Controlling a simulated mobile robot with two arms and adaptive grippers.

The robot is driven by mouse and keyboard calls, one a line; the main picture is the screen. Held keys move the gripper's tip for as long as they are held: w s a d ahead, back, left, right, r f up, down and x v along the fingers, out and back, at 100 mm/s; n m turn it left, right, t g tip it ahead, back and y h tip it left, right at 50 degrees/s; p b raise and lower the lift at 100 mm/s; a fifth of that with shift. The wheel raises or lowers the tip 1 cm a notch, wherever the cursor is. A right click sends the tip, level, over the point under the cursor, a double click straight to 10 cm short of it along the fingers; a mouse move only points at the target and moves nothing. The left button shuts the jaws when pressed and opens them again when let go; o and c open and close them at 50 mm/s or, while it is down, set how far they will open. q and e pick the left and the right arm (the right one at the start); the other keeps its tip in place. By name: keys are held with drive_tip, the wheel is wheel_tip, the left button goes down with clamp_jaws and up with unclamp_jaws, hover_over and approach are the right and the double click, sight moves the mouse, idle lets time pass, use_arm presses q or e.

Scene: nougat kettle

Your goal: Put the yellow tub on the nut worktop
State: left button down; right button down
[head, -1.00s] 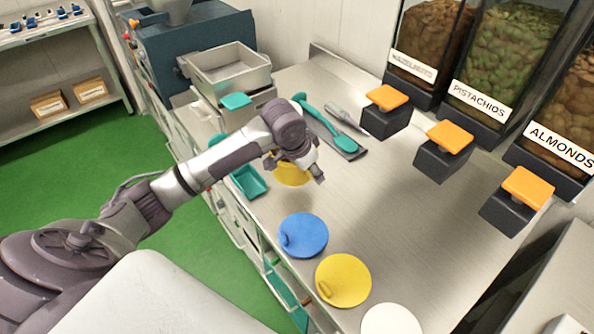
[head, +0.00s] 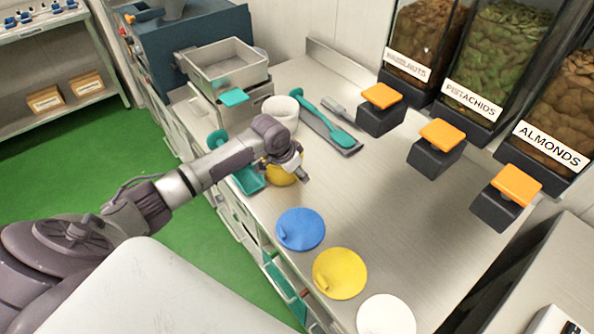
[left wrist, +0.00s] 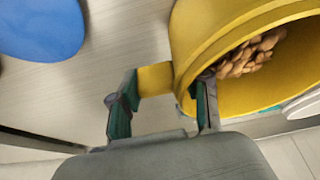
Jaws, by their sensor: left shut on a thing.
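The yellow tub (head: 283,177) is partly hidden by my left gripper (head: 290,167) in the head view. It is at the left part of the metal nut worktop (head: 385,205); I cannot tell whether its base touches the surface. In the left wrist view, the fingers of my left gripper (left wrist: 163,98) are shut on a yellow tab at the side of the tub (left wrist: 215,45). Brown nuts (left wrist: 245,58) lie inside the tub. My right gripper is not in view.
Blue (head: 300,229), yellow (head: 340,273) and white (head: 386,315) lids lie along the front edge. A white tub (head: 283,110), teal scoop (head: 340,138) and teal tray (head: 248,180) are near the gripper. Nut dispensers (head: 437,145) line the back. The worktop's middle is clear.

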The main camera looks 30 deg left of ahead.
use_arm(q)
drive_tip(key=shift+f, duration=0.1)
drive_tip(key=c, duration=0.7)
unclamp_jaws()
drive_tip(key=shift+c, duration=0.2)
drive_tip(key=shift+o, duration=1.1)
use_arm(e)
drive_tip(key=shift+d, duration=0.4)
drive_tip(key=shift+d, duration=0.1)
use_arm(q)
drive_tip(key=b+v, duration=0.1)
drive_tip(key=v, duration=1.1)
drive_tip(key=shift+b, duration=0.35)
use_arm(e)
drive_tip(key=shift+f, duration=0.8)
use_arm(q)
drive_tip(key=shift+d, duration=0.1)
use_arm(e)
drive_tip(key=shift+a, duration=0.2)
